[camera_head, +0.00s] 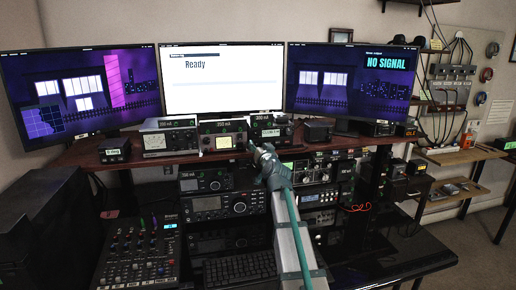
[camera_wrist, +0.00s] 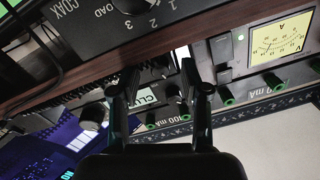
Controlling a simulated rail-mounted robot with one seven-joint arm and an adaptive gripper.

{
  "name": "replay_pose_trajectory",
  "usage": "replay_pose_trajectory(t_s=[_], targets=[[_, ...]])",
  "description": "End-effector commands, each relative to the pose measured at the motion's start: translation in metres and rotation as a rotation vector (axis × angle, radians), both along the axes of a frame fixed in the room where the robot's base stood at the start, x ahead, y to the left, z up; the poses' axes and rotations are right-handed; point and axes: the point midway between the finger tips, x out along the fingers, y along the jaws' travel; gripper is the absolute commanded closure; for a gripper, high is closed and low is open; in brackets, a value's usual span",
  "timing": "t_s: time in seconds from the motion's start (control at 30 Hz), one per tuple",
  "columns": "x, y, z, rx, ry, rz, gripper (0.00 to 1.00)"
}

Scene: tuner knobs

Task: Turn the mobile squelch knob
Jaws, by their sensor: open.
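My gripper (camera_head: 262,150) is in front of the upper shelf's edge, near the middle radio units. In the wrist view, which is turned nearly upside down, my gripper (camera_wrist: 158,75) has its two fingers spread apart with nothing held between them. Behind and between the fingers is a radio unit with a small lit display (camera_wrist: 147,97). A large round knob (camera_wrist: 93,116) on that unit sits left of the fingers, clear of them. Small dark knobs (camera_wrist: 151,121) sit near the fingers, partly hidden by them. I cannot read which knob is the mobile squelch.
A wooden shelf (camera_wrist: 85,75) runs close beside the fingers. Three monitors (camera_head: 224,80) stand behind. A mixer (camera_head: 140,250) and keyboard (camera_head: 240,267) lie below.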

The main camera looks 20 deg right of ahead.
Motion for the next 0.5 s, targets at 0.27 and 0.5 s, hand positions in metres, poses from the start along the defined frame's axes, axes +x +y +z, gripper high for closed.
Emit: replay_pose_trajectory(t_s=[0.27,0.5], targets=[[-0.015,0.002,-0.001,0.000,-0.001,0.000,0.54],[-0.054,0.010,-0.002,0.000,0.000,0.000,0.54]])
